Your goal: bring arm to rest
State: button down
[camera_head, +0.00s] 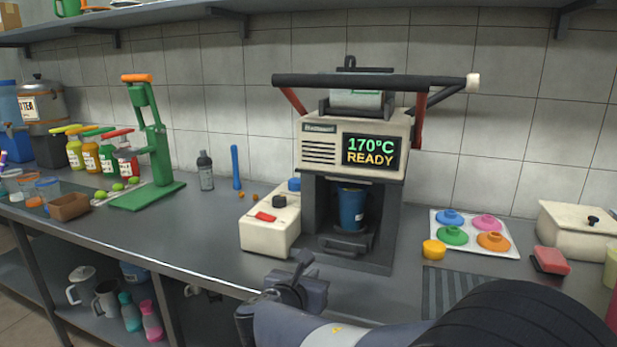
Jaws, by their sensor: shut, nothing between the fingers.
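My gripper (303,262) is at the bottom middle of the head view, above the counter's front edge. It is shut and holds nothing. My arm reaches in from the bottom right, low over the counter. The press machine (320,150) stands just behind the gripper, with a screen (371,151) reading 170°C READY and a long dark lever bar (370,82) lying nearly level across its top. A blue cup (351,209) stands inside the machine's bay. The gripper looks apart from both.
A white box with a red switch (266,231) sits left of the machine. A green hand press (155,155) and bottles stand farther left. A shelf (180,14) hangs above.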

jog(key=f+p+v, duration=0.1)
jog(key=f+v, duration=0.1)
jog(key=v, duration=1.4)
jog(key=shift+s+f, duration=0.35)
jog(key=shift+f, duration=0.05)
jog(key=shift+a+f, duration=0.1)
